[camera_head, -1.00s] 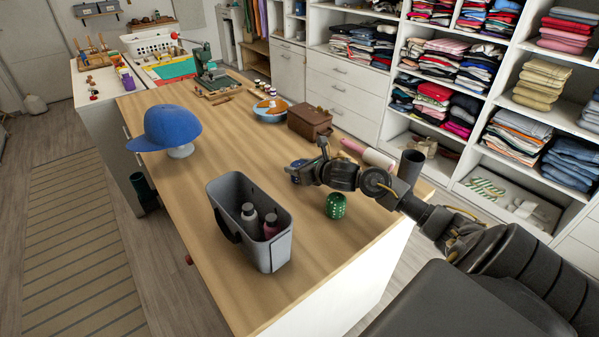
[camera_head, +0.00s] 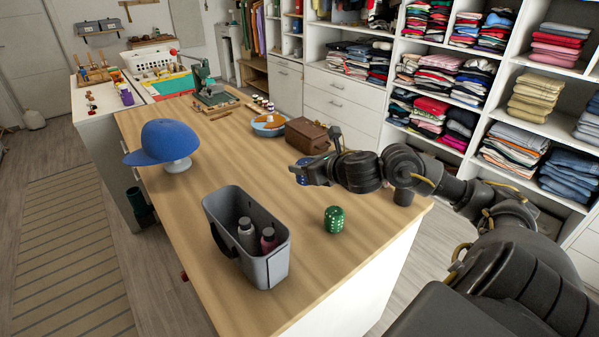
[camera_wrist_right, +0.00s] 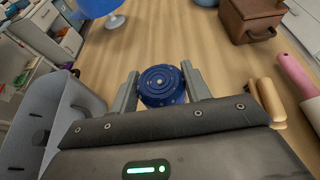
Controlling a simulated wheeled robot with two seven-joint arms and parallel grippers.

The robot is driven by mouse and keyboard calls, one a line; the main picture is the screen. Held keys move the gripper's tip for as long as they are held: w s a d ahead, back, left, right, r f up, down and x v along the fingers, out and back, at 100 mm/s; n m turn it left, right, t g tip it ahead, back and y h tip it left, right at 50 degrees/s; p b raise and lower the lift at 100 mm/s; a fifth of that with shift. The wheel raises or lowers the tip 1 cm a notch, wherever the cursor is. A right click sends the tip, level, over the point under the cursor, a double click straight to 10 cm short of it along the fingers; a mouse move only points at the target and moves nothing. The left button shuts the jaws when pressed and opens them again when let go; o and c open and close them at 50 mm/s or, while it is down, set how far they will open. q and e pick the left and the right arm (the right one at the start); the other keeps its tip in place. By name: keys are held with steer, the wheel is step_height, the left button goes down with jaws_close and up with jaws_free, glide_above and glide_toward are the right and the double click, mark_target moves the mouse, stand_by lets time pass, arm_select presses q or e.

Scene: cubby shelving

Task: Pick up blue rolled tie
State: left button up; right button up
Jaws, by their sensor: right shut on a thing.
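The blue rolled tie (camera_wrist_right: 162,85) is a dark blue coil with a spiral end. In the right wrist view it sits between the two fingers of my right gripper (camera_wrist_right: 161,88), which is shut on it. In the head view only small blue bits of the tie show at my right gripper (camera_head: 303,172), over the right half of the wooden table. The fingers hide most of it there. It appears to be slightly above the table, though the gap is hard to judge. My left gripper is not in view.
A pink roller (camera_wrist_right: 295,75) lies right in the wrist view. Shelves of folded clothes (camera_head: 525,142) stand behind.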

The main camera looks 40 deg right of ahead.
steer(key=s+a+r, duration=0.2)
steer(key=s+r, duration=0.1)
steer(key=s, duration=0.3)
steer(key=shift+s+a+b, duration=0.25)
steer(key=shift+s+b, duration=0.1)
